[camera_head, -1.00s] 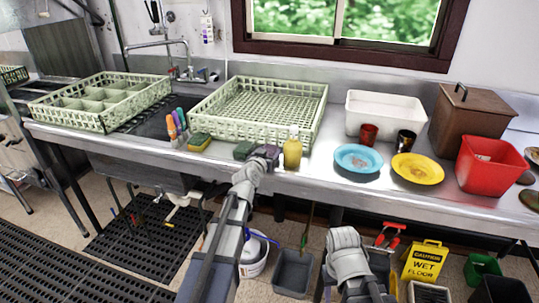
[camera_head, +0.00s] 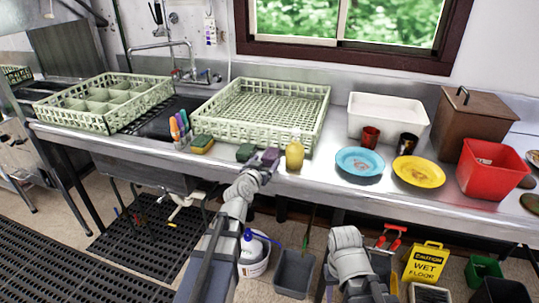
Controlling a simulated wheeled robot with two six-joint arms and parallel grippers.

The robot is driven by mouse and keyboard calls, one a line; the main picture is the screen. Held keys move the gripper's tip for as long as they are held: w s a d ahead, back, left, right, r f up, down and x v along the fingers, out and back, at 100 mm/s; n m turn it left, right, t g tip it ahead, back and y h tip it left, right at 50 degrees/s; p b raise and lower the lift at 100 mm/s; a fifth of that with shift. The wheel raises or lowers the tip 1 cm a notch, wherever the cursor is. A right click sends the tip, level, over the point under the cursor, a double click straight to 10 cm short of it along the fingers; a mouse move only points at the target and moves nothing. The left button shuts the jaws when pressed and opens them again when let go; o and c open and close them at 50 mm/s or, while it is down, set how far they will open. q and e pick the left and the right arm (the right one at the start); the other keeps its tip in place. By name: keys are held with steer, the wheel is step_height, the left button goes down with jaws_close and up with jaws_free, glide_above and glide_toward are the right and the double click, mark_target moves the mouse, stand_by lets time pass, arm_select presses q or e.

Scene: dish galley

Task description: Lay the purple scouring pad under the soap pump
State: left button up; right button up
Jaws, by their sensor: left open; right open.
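The yellow soap pump (camera_head: 294,154) stands upright near the front edge of the steel counter. The purple scouring pad (camera_head: 270,156) lies just left of the pump; I cannot tell whether they touch. My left gripper (camera_head: 264,168) is open at the near side of the purple pad and hides part of it. My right arm (camera_head: 347,255) shows low in the picture, in front of the counter; its fingertips cannot be made out.
A green pad (camera_head: 245,152) lies left of the purple one, and a yellow-green sponge (camera_head: 203,143) further left. A green rack (camera_head: 262,105) stands behind. A blue plate (camera_head: 359,161) and yellow plate (camera_head: 418,172) lie right of the pump. Several bottles stand near the sink.

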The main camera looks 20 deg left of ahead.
arm_select(q)
steer(key=s, duration=0.3)
steer(key=s+r, duration=0.1)
steer(key=shift+s+a+p, duration=0.1)
steer(key=shift+s+p, duration=0.25)
steer(key=shift+s, duration=0.05)
